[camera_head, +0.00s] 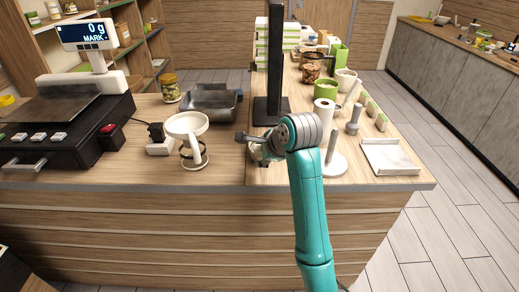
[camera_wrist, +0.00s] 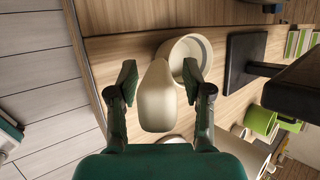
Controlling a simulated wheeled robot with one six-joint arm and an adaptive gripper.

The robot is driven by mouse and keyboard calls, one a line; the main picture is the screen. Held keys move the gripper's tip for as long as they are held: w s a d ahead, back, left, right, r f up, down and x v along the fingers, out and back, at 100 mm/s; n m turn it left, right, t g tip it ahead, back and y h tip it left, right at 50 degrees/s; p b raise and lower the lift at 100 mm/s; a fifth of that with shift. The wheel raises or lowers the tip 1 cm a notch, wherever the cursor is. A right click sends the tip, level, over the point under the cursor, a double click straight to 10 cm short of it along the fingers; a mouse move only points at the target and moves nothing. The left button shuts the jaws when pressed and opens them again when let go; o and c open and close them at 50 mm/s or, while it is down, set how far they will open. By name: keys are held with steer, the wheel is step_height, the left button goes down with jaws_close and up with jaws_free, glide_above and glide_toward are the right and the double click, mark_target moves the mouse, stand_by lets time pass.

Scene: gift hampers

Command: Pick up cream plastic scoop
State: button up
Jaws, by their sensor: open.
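The cream plastic scoop lies on the wooden counter, with its round cup (camera_wrist: 168,50) toward the upper middle of the wrist view and its thick handle (camera_wrist: 156,104) pointing back toward me. My gripper (camera_wrist: 160,80) is open, with one dark green fingertip on each side of the handle. A gap shows between the left finger and the handle; the right fingertip overlaps the cup's edge in the picture, and I cannot tell if it touches. In the head view my arm hides most of the scoop; only a cream sliver (camera_head: 256,153) shows.
A black stand base (camera_head: 269,111) with a tall post is just behind the scoop. A white strainer-like vessel on a ring stand (camera_head: 187,126) and a dark metal tray (camera_head: 211,103) are to the left. A white roll holder (camera_head: 335,166) and pale tray (camera_head: 390,157) are to the right.

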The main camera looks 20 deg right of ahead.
jaws_close()
steer(key=shift+r, duration=0.1)
stand_by(0.3)
